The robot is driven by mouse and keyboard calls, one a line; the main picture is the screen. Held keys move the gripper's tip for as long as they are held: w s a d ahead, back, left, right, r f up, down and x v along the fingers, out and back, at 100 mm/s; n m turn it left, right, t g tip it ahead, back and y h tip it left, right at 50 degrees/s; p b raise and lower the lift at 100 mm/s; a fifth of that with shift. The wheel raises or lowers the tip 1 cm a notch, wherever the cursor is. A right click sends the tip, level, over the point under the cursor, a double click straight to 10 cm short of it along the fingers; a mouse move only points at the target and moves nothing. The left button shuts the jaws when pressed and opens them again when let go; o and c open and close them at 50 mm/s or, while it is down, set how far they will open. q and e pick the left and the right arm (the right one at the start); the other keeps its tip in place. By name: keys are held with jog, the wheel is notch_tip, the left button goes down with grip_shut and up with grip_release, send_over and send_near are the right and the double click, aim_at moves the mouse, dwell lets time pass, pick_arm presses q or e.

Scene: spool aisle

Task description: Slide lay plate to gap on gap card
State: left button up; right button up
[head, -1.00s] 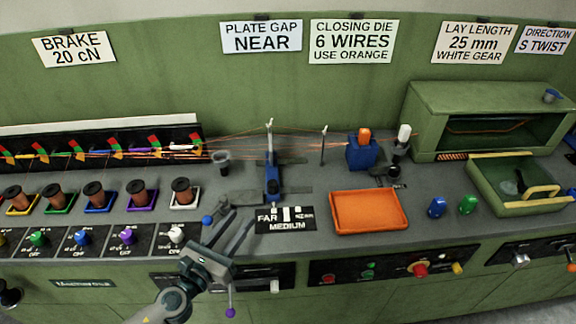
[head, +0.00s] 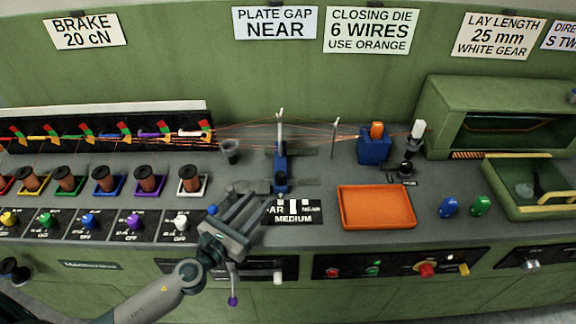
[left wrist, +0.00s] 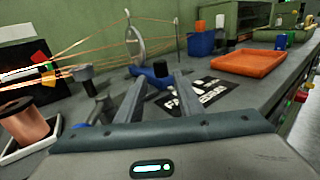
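The lay plate is a thin upright pale piece (head: 281,135) on a blue slider block (head: 281,182); wires run through it. In the left wrist view its blue base (left wrist: 155,75) lies just beyond my fingers. My left gripper (head: 255,206) is open and empty, at the card's left end, in front and left of the slider. One finger covers part of the card. My right gripper is out of view.
A wall sign (head: 275,23) reads PLATE GAP NEAR. A dark cup (head: 230,150) stands left of the plate. Copper spools (head: 148,180) line the left. An orange tray (head: 376,207) is right of the card, a blue die block (head: 374,150) behind it.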

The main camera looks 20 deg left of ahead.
aim_at(283, 172)
pick_arm(q)
jog(key=p+x, duration=0.2)
jog(key=x, duration=1.4)
